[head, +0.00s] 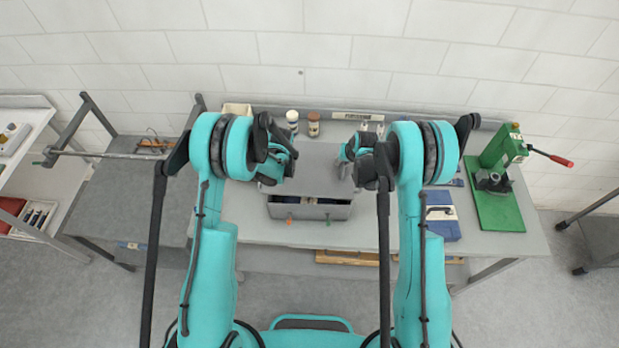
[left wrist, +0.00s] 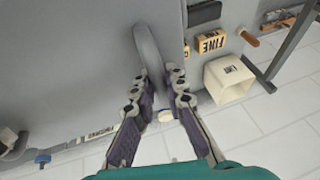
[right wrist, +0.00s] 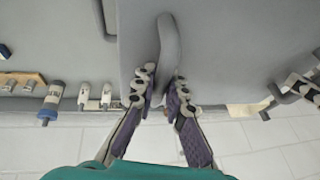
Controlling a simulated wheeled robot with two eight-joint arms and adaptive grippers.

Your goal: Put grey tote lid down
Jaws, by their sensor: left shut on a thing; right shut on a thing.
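The grey tote lid (head: 322,160) is held flat between my two grippers, over the back part of the grey tote (head: 310,211). The tote is open along its front, with dark contents partly showing; the lid hides the rest. My left gripper (head: 281,160) is shut on the lid's left handle, which shows in the left wrist view (left wrist: 147,48). My right gripper (head: 357,160) is shut on the right handle, which shows in the right wrist view (right wrist: 169,42). The exact gap between lid and tote cannot be told.
The grey workbench (head: 270,232) stands against a white wall. Small bottles (head: 313,124) stand behind the lid. A blue box (head: 441,222) and a green press (head: 500,185) are on the right. A cream bin (left wrist: 229,78) and a FINE box (left wrist: 210,44) are near my left gripper.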

